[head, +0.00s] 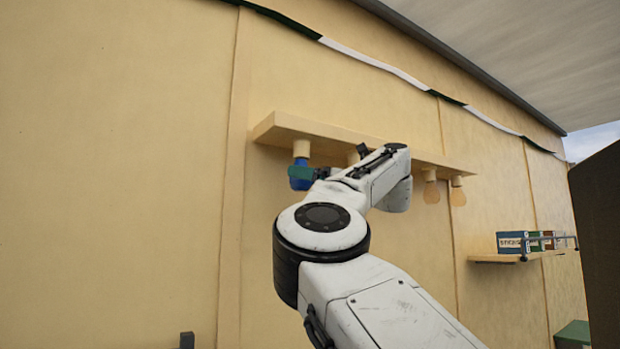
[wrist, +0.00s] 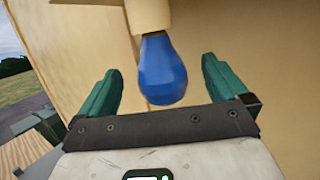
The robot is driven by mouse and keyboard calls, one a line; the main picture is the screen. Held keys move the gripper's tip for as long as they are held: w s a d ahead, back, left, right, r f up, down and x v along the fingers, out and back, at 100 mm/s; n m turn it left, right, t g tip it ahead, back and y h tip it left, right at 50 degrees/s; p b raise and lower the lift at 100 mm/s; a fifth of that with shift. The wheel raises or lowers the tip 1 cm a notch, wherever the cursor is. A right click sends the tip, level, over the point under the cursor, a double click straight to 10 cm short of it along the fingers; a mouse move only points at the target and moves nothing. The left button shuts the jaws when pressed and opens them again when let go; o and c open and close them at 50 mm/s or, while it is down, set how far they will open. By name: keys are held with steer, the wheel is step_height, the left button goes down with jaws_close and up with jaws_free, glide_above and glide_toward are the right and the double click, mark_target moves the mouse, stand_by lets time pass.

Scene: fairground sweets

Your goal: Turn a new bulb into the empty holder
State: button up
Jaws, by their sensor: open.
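A blue bulb (wrist: 162,70) hangs with its neck up against a cream holder (wrist: 151,15). I cannot tell how far it is turned in. In the head view the bulb (head: 301,161) is under the leftmost holder (head: 302,147), partly hidden by a teal finger. My gripper (wrist: 160,66) is open, one teal finger on each side of the bulb, with visible gaps between. It also shows in the head view (head: 298,173). Another holder (head: 352,157) to the right is mostly hidden by my arm, so I cannot see whether it has a bulb.
The holders hang from a cream board (head: 300,127) on the wall. Two pale bulbs, one (head: 431,192) and another (head: 458,196), hang farther right. A low shelf (head: 510,257) with several boxes (head: 512,242) is at the right. The wall to the left is clear.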

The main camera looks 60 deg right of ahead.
steer(key=shift+f, duration=0.1)
stand_by(0.3)
steer(key=shift+w+a+f+m+h+b, duration=0.15)
steer(key=shift+m+h+b, duration=0.3)
steer(key=shift+h, duration=0.45)
steer(key=h, duration=0.1)
steer(key=m+g+h, duration=0.1)
steer(key=h, duration=0.1)
steer(key=m+h, duration=0.1)
steer(key=shift+w+a+r+m+p, duration=0.25)
steer(key=shift+a+r+p, duration=0.05)
steer(key=shift+a+p, duration=0.1)
steer(key=m+g+h, duration=0.1)
steer(key=h, duration=0.1)
steer(key=m+g+h, duration=0.2)
steer(key=h, duration=0.1)
steer(key=shift+w+a+f, duration=0.1)
steer(key=shift+a, duration=0.1)
steer(key=m+g+h, duration=0.2)
steer(key=g+h, duration=0.1)
steer(key=h, duration=0.1)
steer(key=shift+w+a+m+g, duration=0.2)
steer(key=shift+a+m+g, duration=0.1)
steer(key=shift+m, duration=0.1)
steer(key=shift+s+m+g+h, duration=0.1)
steer(key=shift+m+g+h, duration=0.6)
steer(key=shift+g+h, duration=0.15)
steer(key=c, duration=1.1)
